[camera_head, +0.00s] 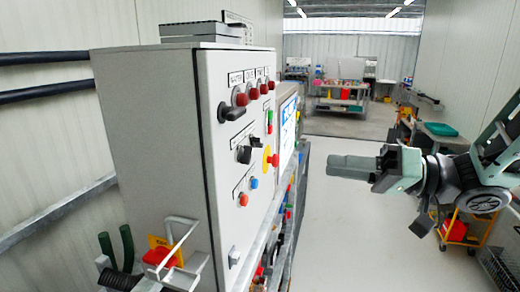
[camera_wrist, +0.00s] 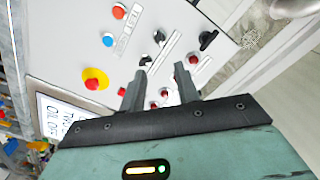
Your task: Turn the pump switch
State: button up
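The control panel (camera_head: 245,160) is the grey front of a tall cabinet and carries several black rotary switches. One black switch (camera_head: 232,113) sits near the upper left, and a pair of black switches (camera_head: 245,153) sits lower. In the wrist view a black switch (camera_wrist: 208,39) is at the upper right and the pair (camera_wrist: 159,36) is near the top middle. The labels are too small to tell which is the pump switch. My gripper (camera_head: 335,167) is right of the panel, apart from it. In the wrist view its two fingers (camera_wrist: 160,72) are spread with nothing held between them.
A red lock-like part with a wire guard (camera_head: 172,245) juts from the cabinet's lower side. The floor (camera_head: 345,225) right of the cabinet is clear; a yellow cart (camera_head: 458,232) stands further right.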

aim_at(251, 157)
jog(key=p+x, duration=0.4)
jog(key=x, duration=1)
jog(key=shift+a+p, duration=0.2)
jog(key=shift+p, duration=0.2)
jog(key=shift+w+a+f, duration=0.1)
jog(key=shift+w+a, duration=0.1)
jog(key=shift+a, duration=0.25)
grip_shut()
